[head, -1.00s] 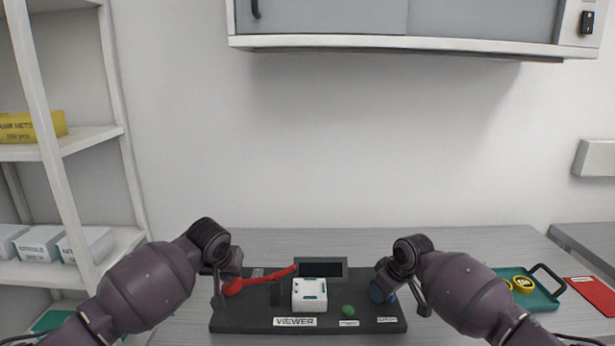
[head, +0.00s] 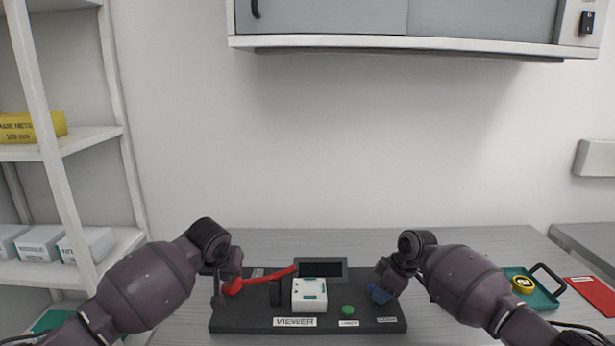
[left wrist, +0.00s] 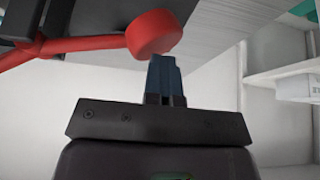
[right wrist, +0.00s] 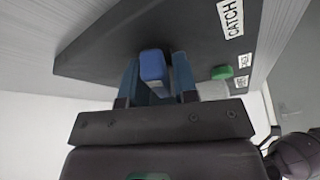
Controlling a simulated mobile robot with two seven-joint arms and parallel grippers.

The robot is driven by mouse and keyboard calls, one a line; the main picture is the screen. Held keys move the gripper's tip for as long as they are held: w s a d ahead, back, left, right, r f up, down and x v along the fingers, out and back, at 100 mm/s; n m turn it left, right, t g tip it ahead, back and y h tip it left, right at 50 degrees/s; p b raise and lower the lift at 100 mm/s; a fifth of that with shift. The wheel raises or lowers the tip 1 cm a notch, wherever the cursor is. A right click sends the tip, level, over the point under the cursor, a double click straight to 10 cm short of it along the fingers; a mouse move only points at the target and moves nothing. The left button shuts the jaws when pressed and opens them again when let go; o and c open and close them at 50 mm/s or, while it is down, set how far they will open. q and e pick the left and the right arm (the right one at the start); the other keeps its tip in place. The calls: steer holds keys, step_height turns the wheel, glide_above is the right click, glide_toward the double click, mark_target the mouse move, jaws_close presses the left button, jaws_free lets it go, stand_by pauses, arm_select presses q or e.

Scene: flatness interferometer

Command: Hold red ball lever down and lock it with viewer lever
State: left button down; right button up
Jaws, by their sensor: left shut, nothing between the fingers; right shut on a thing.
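The red lever (head: 270,277) rises to the right from its round red knob (head: 233,288) on the left of the black base. My left gripper (head: 219,296) is shut and empty at the knob. In the left wrist view its closed fingertips (left wrist: 164,62) are right by the red knob (left wrist: 153,33); whether they touch cannot be told. My right gripper (head: 381,287) is shut on a blue block (head: 380,295) at the base's right. In the right wrist view the blue block (right wrist: 153,66) sits between the fingers (right wrist: 155,75). The VIEWER label (head: 295,322) is on the front.
A white box (head: 309,294) stands mid-base, with a dark screen (head: 320,268) behind it and a green button (head: 348,310) to its right. A CATCH label (right wrist: 232,18) is near the blue block. A green tray (head: 541,297) lies to the right. The bench behind the base is clear.

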arm_select(q)
steer(key=shift+f, duration=0.1)
arm_select(e)
steer(key=shift+n, duration=0.6)
steer(key=shift+g, duration=0.3)
steer(key=n+g, duration=0.1)
steer(key=n, duration=0.1)
steer(key=shift+a+n, duration=0.1)
steer(key=shift+n, duration=0.3)
steer(key=o, duration=0.5)
steer(key=shift+r, duration=3.5)
